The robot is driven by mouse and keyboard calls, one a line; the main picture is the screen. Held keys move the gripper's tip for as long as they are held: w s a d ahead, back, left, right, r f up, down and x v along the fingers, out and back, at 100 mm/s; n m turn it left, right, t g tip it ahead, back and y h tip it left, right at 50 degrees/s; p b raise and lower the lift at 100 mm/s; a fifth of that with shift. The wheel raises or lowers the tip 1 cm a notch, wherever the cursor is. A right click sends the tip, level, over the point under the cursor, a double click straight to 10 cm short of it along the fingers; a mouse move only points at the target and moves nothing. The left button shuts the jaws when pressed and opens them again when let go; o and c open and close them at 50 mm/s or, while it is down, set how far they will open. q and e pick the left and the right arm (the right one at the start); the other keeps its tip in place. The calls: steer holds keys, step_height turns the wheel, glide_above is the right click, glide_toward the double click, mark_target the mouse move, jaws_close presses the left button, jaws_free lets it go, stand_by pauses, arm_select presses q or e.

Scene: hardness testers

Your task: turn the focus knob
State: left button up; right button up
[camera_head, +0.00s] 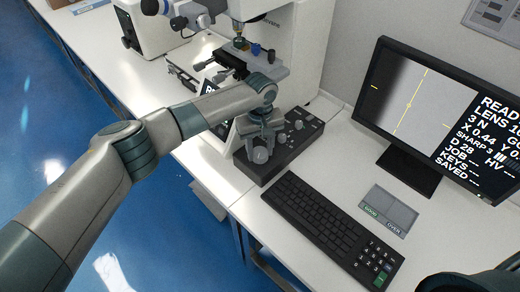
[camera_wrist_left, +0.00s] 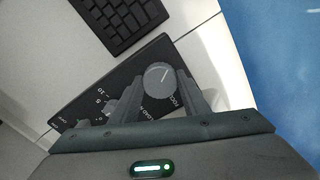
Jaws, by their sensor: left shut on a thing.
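The focus knob is a round grey dial with a pale pointer line on top; it sits on the black control box between my fingers in the left wrist view (camera_wrist_left: 158,80). Letters that look like part of "FOCUS" are printed beside it, partly covered. My left gripper (camera_head: 261,152) reaches down over the near end of the control box (camera_head: 283,157) and is shut on the focus knob. Its two grey fingers (camera_wrist_left: 157,92) stand on either side of the dial. My right gripper is not in view.
A black keyboard (camera_head: 318,220) lies right of the control box. Behind it are a small grey pad marked GOOD and OVER (camera_head: 390,210) and a monitor (camera_head: 440,110) showing readings. The microscope-like tester (camera_head: 300,50) stands behind my forearm. The table's front edge drops to blue floor.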

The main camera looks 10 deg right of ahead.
arm_select(q)
steer(key=shift+m, duration=0.4)
steer(key=shift+r+m, duration=0.1)
steer(key=shift+m, duration=0.9)
steer(key=m+p, duration=0.1)
steer(key=m, duration=0.8)
steer(key=shift+m, duration=0.4)
steer(key=m, duration=0.3)
steer(key=shift+w+m, duration=0.1)
steer(key=shift+m, duration=0.2)
steer(key=m, duration=0.3)
steer(key=shift+m, duration=0.3)
steer(key=m, duration=0.3)
steer(key=shift+m+b, duration=0.3)
steer(key=shift+b, duration=0.05)
steer(key=m, duration=0.3)
steer(key=shift+w+m+b, duration=0.1)
steer(key=shift+m+b, duration=0.2)
steer(key=shift+b, duration=0.1)
steer(key=shift+m+b, duration=0.5)
steer(key=shift+m, duration=1.6)
